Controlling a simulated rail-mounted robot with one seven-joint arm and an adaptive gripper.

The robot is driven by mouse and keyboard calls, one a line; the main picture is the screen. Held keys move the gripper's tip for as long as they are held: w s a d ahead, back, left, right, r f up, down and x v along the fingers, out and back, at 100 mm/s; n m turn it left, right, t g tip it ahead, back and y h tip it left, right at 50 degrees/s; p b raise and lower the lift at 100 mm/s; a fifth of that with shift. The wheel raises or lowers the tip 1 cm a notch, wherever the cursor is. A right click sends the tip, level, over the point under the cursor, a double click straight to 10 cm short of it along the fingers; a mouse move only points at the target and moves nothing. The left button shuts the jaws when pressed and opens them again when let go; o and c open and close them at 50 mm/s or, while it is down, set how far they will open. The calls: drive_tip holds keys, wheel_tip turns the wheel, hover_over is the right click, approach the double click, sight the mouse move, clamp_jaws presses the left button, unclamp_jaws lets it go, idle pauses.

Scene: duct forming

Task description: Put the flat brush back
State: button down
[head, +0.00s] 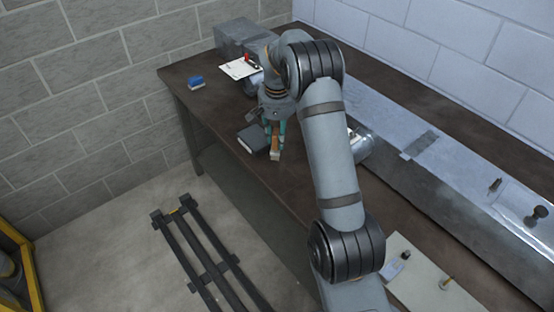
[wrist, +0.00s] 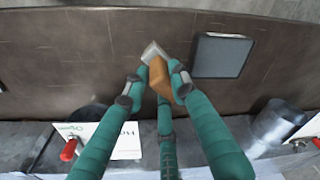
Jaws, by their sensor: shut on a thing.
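The flat brush (wrist: 160,76) has an orange-brown wooden handle and a pale end. It is between the teal fingers of my gripper (wrist: 153,82), which is shut on it. In the head view the brush (head: 275,155) shows below the fingers of my gripper (head: 274,136), low over the dark workbench. I cannot tell whether the brush touches the bench. A dark, flat, square block with a grey top (head: 254,138) lies just left of the gripper; it also shows in the wrist view (wrist: 221,55).
A blue block (head: 196,83), a white card (head: 240,69) with a red-handled tool, and a grey box (head: 242,40) are at the bench's far end. A shiny metal cylinder (head: 361,146) and long grey metal sheet (head: 450,160) lie right. The bench's front left edge is clear.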

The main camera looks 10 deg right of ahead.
sight(277, 151)
wheel_tip(277, 151, down, 7)
drive_tip(key=shift+r+p, duration=0.1)
drive_tip(key=shift+p, duration=0.25)
drive_tip(key=shift+r, duration=0.1)
drive_tip(key=shift+f+b, duration=0.25)
drive_tip(key=shift+b, duration=0.05)
drive_tip(key=c, duration=1.4)
unclamp_jaws()
drive_tip(key=shift+c, duration=0.2)
drive_tip(key=shift+r+p, duration=0.3)
drive_tip(key=shift+r, duration=0.15)
drive_tip(key=r, duration=0.3)
drive_tip(key=s+r, duration=0.1)
drive_tip(key=r, duration=0.7)
drive_tip(key=shift+s+a+r+b, duration=0.15)
drive_tip(key=shift+a+r+b, duration=0.1)
drive_tip(key=shift+b, duration=0.05)
